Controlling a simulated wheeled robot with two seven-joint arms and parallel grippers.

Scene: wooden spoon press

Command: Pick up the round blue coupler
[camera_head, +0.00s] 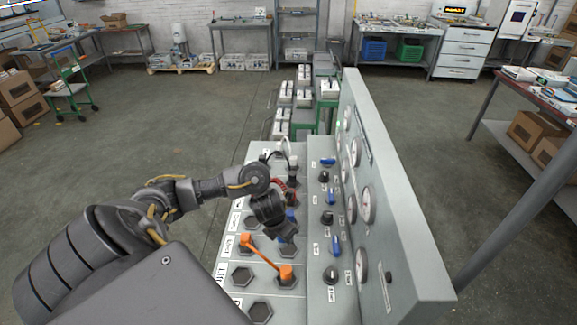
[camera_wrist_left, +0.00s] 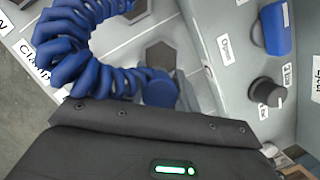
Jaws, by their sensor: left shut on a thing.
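The round blue coupler (camera_wrist_left: 160,90) shows in the left wrist view at the end of a coiled blue hose (camera_wrist_left: 72,50), just past the dark edge of my left gripper (camera_wrist_left: 160,112). In the head view my left gripper (camera_head: 284,232) is over the sloped grey panel, and only small blue parts (camera_head: 291,214) show around it. My left gripper is shut on the blue coupler. Its fingertips and the exact contact are hidden. My right gripper is in neither view.
An orange hose (camera_head: 266,257) spans two hexagonal sockets near my left gripper. More hexagonal sockets (camera_head: 242,276) line the panel. Blue-handled switches (camera_head: 336,245) and black knobs (camera_head: 330,275) stand to the right, before an upright gauge board (camera_head: 395,210).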

